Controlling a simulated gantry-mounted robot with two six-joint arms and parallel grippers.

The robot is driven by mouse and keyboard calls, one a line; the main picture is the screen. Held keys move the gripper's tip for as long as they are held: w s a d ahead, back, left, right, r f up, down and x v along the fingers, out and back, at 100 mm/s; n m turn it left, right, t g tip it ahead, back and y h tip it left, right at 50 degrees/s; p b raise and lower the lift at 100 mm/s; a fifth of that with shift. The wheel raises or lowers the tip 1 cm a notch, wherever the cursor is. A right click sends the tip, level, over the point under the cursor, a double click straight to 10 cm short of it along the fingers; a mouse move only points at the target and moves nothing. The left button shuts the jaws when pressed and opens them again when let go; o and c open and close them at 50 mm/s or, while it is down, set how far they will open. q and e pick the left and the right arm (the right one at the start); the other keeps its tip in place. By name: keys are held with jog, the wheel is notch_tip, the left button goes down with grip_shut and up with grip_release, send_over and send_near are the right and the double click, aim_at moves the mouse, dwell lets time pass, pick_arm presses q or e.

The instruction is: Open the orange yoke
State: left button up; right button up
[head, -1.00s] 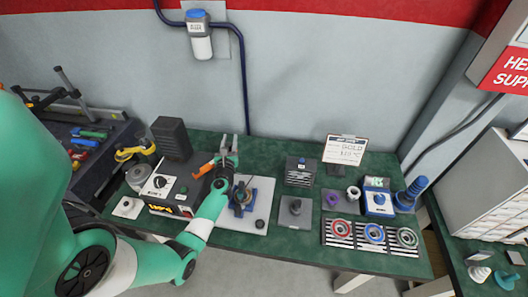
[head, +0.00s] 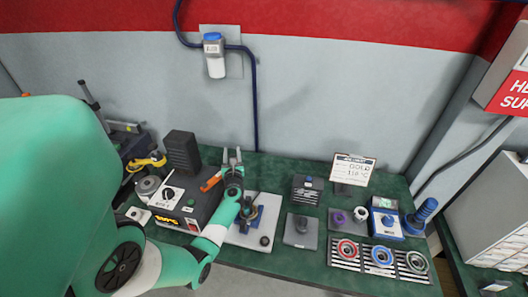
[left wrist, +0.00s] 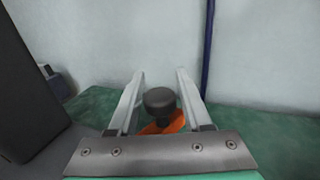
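The orange yoke (head: 210,183) shows in the head view as a short orange bar beside the dark control box, left of my left gripper (head: 232,157). In the left wrist view an orange part (left wrist: 176,123) lies under a round black knob (left wrist: 160,99). The knob appears between the two fingers of my left gripper (left wrist: 160,88); I cannot tell whether they touch it. The fingers are spread apart and hold nothing that I can see. My left arm hides part of the fixture below it. My right gripper is not in view.
The control box (head: 184,206) with a red display and a tall dark block (head: 181,152) stand left of the gripper. A light base plate (head: 270,211) carries a blue-and-dark fixture. A dark gauge box (head: 306,190) and a sign (head: 353,168) stand to the right.

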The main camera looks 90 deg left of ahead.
pick_arm(q)
jog(key=shift+o, duration=0.9)
jog(key=shift+d, duration=0.15)
jog(key=d+p, duration=0.1)
jog(key=d, duration=1)
jog(key=shift+w+d+p, duration=0.15)
jog(key=shift+w+p, duration=0.2)
jog(key=shift+w, duration=0.05)
jog(key=shift+w, duration=0.15)
